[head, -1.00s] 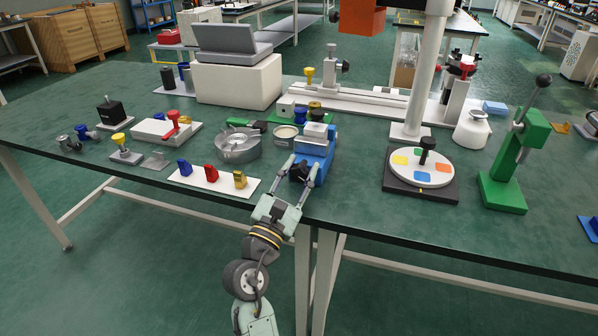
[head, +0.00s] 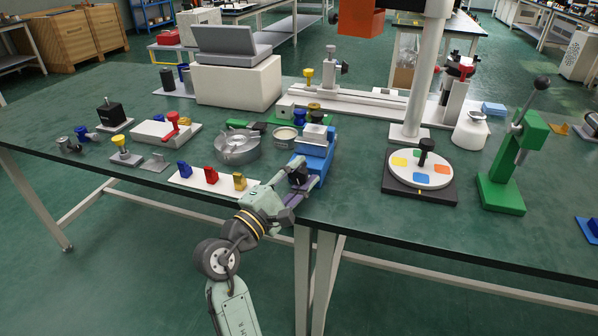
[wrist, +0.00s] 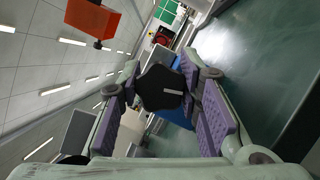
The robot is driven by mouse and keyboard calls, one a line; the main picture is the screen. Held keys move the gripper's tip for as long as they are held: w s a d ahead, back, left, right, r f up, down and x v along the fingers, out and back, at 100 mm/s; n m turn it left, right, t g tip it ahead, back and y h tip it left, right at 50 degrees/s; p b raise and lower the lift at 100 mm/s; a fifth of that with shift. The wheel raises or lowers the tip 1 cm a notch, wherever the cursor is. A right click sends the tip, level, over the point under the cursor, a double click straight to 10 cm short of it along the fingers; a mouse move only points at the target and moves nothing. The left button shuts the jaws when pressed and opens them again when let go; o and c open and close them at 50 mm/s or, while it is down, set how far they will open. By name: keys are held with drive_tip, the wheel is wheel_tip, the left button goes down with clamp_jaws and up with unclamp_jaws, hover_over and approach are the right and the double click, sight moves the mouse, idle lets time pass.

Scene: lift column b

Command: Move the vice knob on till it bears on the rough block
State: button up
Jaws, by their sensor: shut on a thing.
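The blue vice (head: 322,165) stands at the front edge of the table. A pale block (head: 314,131), which looks like the rough block, sits at its top; any gap between it and the jaw is too small to tell. The black lobed vice knob (wrist: 160,90) fills the middle of the wrist view, with a pale mark on its face. My gripper (head: 295,186) is at the front of the vice, shut on the knob. Its purple-padded fingers lie on either side of the knob in the wrist view. In the head view my gripper partly hides the knob.
Left of the vice are a white board (head: 205,184) with blue, red and yellow pieces and a round metal fixture (head: 237,148). A turntable with coloured patches (head: 420,169) and a green lever press (head: 510,175) stand to the right. The table between vice and turntable is clear.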

drive_tip(key=m+g+p, duration=0.1)
drive_tip(key=m, duration=0.2)
drive_tip(key=m+g+y+p, duration=0.1)
drive_tip(key=m, duration=0.2)
drive_tip(key=shift+r, duration=0.15)
drive_tip(key=m, duration=0.1)
drive_tip(key=m+g+y+p, duration=0.1)
drive_tip(key=m, duration=0.1)
drive_tip(key=m+y+p, duration=0.1)
drive_tip(key=m, duration=0.1)
drive_tip(key=shift+f+g, duration=0.25)
drive_tip(key=shift+g, duration=0.05)
idle(0.4)
drive_tip(key=o, duration=1.2)
drive_tip(key=v, duration=1.2)
